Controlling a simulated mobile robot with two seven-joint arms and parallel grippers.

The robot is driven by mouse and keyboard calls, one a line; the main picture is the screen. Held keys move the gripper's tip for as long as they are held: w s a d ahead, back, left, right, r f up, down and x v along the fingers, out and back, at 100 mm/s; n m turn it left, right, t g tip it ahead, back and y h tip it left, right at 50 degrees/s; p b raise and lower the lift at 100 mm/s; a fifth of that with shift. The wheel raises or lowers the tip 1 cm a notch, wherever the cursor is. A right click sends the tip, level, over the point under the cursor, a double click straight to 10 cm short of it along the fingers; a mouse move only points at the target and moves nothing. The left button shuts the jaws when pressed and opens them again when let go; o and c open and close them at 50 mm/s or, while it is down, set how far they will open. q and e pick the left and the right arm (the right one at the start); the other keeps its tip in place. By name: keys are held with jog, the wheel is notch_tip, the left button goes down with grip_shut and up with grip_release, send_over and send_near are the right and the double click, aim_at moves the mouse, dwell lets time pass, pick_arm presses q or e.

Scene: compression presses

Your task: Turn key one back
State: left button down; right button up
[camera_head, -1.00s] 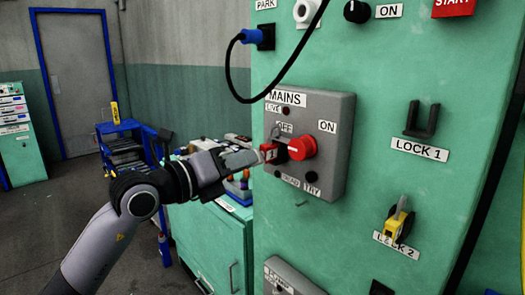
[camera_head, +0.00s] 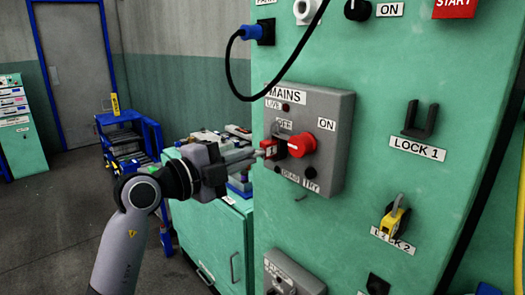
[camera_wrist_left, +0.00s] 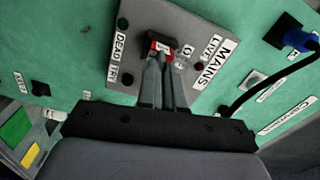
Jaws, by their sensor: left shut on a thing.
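The red padlock marked 1 (camera_head: 270,150) hangs at the OFF side of the grey MAINS box (camera_head: 335,120), beside the red rotary knob (camera_head: 301,145). My left gripper (camera_head: 258,154) reaches in from the left, its fingertips at the padlock. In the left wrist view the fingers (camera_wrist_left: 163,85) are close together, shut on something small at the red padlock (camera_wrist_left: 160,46). The key itself is hidden between the fingertips, so its angle cannot be told. My right gripper is not in view.
An empty dark hook (camera_head: 420,118) is above the LOCK 1 label. A yellow padlock (camera_head: 396,222) hangs at LOCK 2. A black cable (camera_head: 229,80) with a blue plug loops above the MAINS box.

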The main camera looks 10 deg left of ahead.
pick_arm(q)
jog(key=n, duration=0.3)
jog(key=shift+n, duration=0.4)
dwell(0.5)
jog(key=c, duration=1.2)
grip_release()
jog(key=shift+w+d, duration=0.1)
jog(key=shift+c, duration=0.2)
jog(key=shift+o, duration=0.3)
jog(key=o, duration=0.5)
